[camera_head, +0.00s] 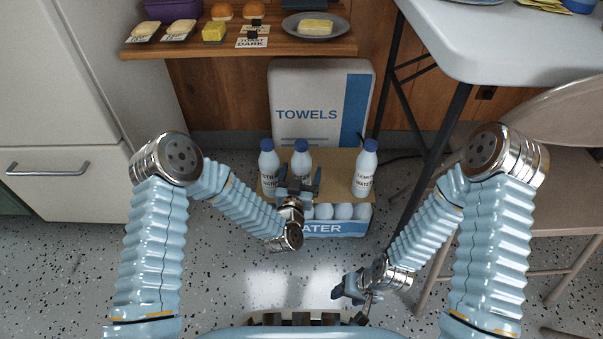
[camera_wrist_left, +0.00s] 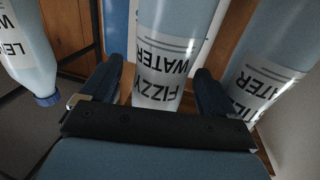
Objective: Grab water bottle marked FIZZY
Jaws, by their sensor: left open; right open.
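The bottle marked FIZZY WATER (camera_wrist_left: 170,60) shows upside down in the left wrist view, between my left gripper's two fingers. In the head view it is the middle white bottle (camera_head: 301,151) with a blue cap, standing upright, its lower part partly hidden by the gripper. My left gripper (camera_head: 299,184) is open at this bottle, one finger on either side; I cannot tell whether they touch it. It also shows in the left wrist view (camera_wrist_left: 158,92). My right gripper (camera_head: 352,290) is open and empty, low near my base.
Another WATER bottle (camera_head: 268,168) stands close on the left, and one marked LEMON (camera_head: 365,170) stands apart on the right. The crate labelled WATER (camera_head: 345,228) below holds several bottles. A TOWELS box (camera_head: 318,90) stands behind. A table leg (camera_head: 440,140) and chair are at right.

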